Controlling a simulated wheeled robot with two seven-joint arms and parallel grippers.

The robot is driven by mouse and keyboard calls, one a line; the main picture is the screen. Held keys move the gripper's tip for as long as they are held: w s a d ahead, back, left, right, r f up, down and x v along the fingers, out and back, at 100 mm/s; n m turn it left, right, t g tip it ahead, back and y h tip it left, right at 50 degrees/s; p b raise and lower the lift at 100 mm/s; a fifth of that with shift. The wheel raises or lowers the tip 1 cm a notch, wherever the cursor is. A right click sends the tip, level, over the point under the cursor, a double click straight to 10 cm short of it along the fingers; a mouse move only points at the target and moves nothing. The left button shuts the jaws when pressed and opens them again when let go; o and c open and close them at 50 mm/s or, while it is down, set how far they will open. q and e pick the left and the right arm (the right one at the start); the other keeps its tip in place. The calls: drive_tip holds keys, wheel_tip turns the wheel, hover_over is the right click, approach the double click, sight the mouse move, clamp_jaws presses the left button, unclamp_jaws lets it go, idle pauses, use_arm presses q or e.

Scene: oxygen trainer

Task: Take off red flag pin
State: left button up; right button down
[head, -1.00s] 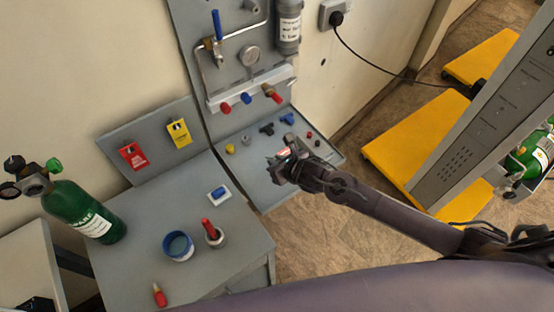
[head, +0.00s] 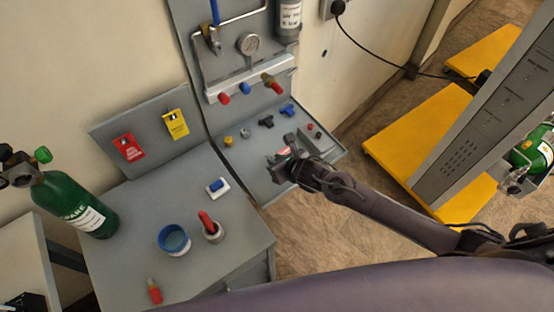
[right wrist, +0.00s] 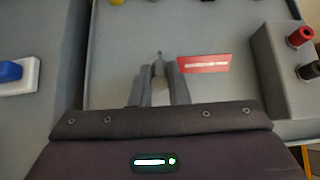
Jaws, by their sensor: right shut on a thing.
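The red flag pin shows in the right wrist view as a red flag (right wrist: 205,63) with a white label strip, just right of my fingertips. Its thin stem stands between the fingers. In the head view only a small red bit of the flag (head: 284,153) shows at the gripper. My right gripper (right wrist: 160,78) is shut on the pin, above the grey panel shelf; it also shows in the head view (head: 279,161). The fingers hide the pin's lower end, so I cannot tell whether it sits in anything. My left gripper is not in view.
A grey box (right wrist: 268,62) with red and black sockets stands right of the gripper. Small blue, black and yellow fittings lie behind it on the shelf.

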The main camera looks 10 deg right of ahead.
drive_tip(key=shift+f+b, duration=0.3)
drive_tip(key=shift+f, duration=0.1)
drive_tip(key=c, duration=1.3)
unclamp_jaws()
drive_tip(key=b+v, duration=0.1)
drive_tip(key=v, duration=0.7)
drive_tip(key=shift+a, duration=0.1)
